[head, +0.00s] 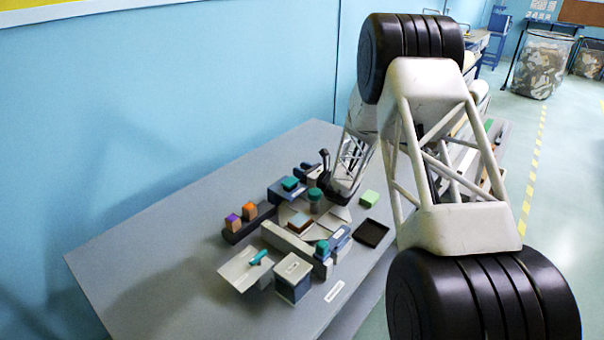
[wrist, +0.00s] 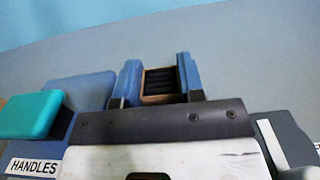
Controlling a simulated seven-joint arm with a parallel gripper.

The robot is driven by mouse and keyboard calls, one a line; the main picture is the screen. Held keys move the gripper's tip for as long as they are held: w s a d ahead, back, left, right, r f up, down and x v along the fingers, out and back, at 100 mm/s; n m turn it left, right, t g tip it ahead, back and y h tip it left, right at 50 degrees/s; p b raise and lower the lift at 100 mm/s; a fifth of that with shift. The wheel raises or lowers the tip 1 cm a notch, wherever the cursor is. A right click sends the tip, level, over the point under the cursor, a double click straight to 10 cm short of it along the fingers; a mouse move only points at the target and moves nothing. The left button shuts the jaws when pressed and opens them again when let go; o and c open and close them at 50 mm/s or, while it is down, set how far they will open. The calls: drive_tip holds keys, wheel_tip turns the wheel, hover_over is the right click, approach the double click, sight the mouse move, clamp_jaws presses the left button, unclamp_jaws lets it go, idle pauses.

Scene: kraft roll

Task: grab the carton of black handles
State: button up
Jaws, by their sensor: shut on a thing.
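In the wrist view the carton of black handles (wrist: 160,98) is a small brown open carton with dark ribbed handles inside. It sits between the two blue fingers of my gripper (wrist: 160,80), which are shut on its left and right sides. The grey table top lies behind it. Whether its base touches anything is hidden by my dark gripper body. In the head view my arm reaches to the table's far side, and the carton is too small there to make out clearly.
A blue holder labelled HANDLES (wrist: 33,166) with a teal block (wrist: 30,115) is close on the left in the wrist view. In the head view a green block (head: 369,198), a black tray (head: 372,233) and a grey box (head: 293,279) stand nearby. The table's left part is clear.

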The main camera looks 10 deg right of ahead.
drive_tip(key=shift+r, duration=0.1)
wheel_tip(320, 180, up, 18)
idle(0.7)
idle(0.7)
